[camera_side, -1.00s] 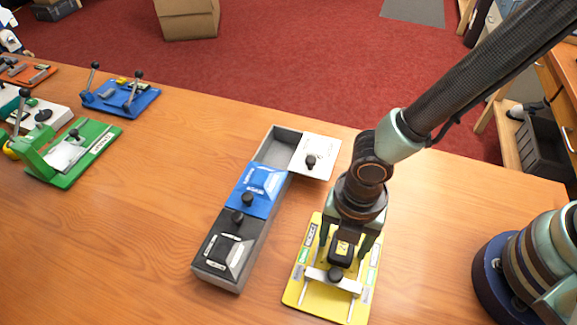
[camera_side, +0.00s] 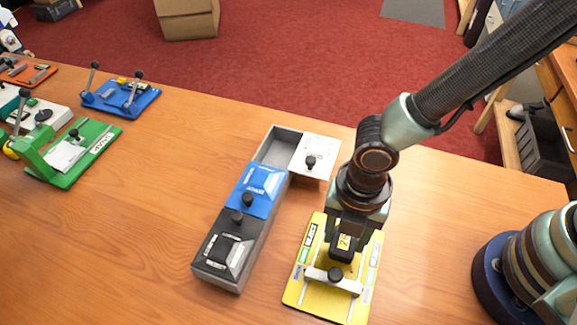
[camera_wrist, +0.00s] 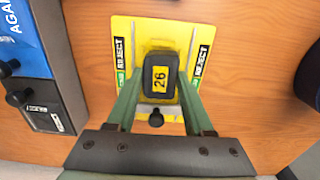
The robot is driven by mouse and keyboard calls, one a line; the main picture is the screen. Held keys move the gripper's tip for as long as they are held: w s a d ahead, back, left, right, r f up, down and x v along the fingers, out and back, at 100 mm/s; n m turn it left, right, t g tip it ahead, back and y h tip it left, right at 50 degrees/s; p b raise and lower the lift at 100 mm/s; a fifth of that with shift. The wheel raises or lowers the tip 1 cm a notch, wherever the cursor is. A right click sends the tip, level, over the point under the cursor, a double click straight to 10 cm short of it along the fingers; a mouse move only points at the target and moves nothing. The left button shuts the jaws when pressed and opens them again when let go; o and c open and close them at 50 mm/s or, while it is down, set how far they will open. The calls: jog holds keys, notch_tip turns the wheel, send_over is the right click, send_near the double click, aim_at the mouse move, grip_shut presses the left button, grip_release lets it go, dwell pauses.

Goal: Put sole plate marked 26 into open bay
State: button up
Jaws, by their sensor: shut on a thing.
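The sole plate marked 26 is a dark block with a yellow label (camera_wrist: 160,77), seen in the wrist view between my fingers. It also shows in the side view (camera_side: 342,243) over the yellow board (camera_side: 327,297). My gripper (camera_side: 344,238) points down and is shut on its sides. I cannot tell whether the block still touches the board. The long grey tray (camera_side: 212,278) stands to the left. Its far bay (camera_side: 277,148) is open and looks empty. A white lid (camera_side: 316,152) with a black knob sits swung out to the right of that bay.
The tray's middle bay has a blue lid (camera_side: 257,186) and its near bay a dark lid (camera_side: 224,252), both with knobs. A clamp bar (camera_side: 320,275) crosses the yellow board. Green (camera_side: 75,160) and blue (camera_side: 130,101) fixtures stand far left. The table between is clear.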

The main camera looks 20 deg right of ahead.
aim_at(344, 240)
jog(key=shift+r, duration=1.45)
notch_tip(344, 240, up, 9)
jog(key=w+a+r+m, duration=0.1)
jog(key=w+a+m, duration=0.2)
jog(key=w+m, duration=1.1)
jog(key=w+d+m, duration=0.2)
jog(key=w+m, duration=0.2)
jog(key=w, duration=0.6)
jog(key=shift+w+f, duration=0.1)
jog(key=shift+f, duration=6.45)
jog(key=shift+f, duration=0.7)
